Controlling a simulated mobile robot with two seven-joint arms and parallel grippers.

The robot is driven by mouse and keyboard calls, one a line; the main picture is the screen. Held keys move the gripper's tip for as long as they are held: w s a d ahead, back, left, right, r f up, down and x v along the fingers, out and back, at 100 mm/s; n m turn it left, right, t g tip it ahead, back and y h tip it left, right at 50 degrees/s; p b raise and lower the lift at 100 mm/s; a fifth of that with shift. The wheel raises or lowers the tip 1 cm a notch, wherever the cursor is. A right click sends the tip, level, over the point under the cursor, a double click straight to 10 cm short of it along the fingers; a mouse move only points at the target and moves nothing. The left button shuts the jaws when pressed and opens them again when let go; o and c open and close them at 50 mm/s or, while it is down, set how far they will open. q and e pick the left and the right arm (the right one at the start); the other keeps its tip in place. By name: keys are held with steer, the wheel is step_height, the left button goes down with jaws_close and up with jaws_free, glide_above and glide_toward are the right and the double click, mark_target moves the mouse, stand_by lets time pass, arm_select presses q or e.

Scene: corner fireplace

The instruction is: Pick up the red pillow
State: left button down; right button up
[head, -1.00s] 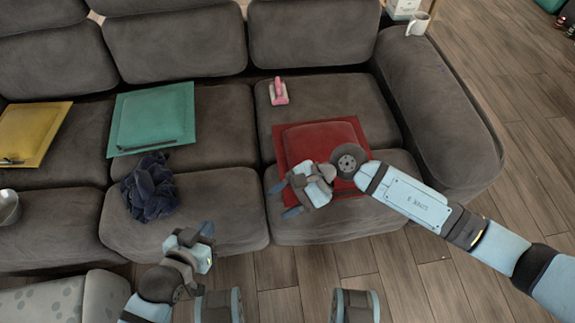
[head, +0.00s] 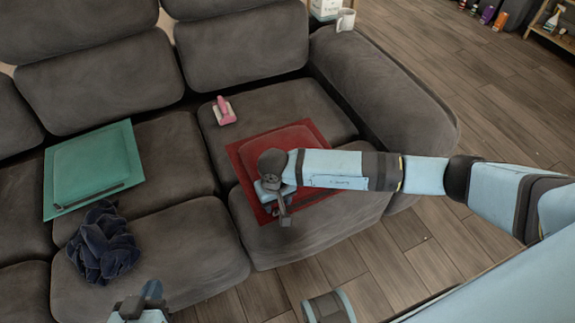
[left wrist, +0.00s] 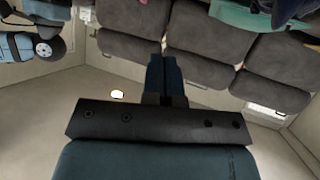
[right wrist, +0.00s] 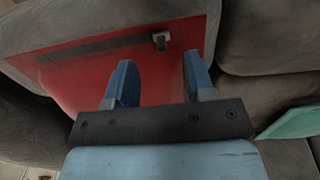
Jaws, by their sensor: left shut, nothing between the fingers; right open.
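The red pillow (head: 296,137) is a flat square with a raised middle, lying on the right seat of the grey sofa. My right gripper (head: 276,205) is over its front left part in the head view. In the right wrist view the red pillow (right wrist: 160,72) fills the space beyond the open, empty fingers of my right gripper (right wrist: 157,85). A dark strip runs across the pillow there. I cannot tell whether the fingers touch it. My left gripper (head: 146,300) is at the bottom of the head view, away from the pillow; its fingers are together in the left wrist view (left wrist: 164,75).
A teal pillow (head: 92,165) and a crumpled dark blue cloth (head: 103,243) lie on the sofa to the left. A pink-handled brush (head: 223,111) lies behind the red pillow. A white mug (head: 345,20) stands on the sofa's armrest (head: 385,85). The wooden floor (head: 440,240) at right is open.

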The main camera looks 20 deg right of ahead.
mark_target(277, 209)
step_height(277, 209, down, 6)
steer(key=shift+w+r+b, duration=0.15)
steer(key=shift+r+b, duration=0.1)
steer(key=shift+b, duration=0.4)
steer(key=shift+r, duration=0.1)
jaws_close()
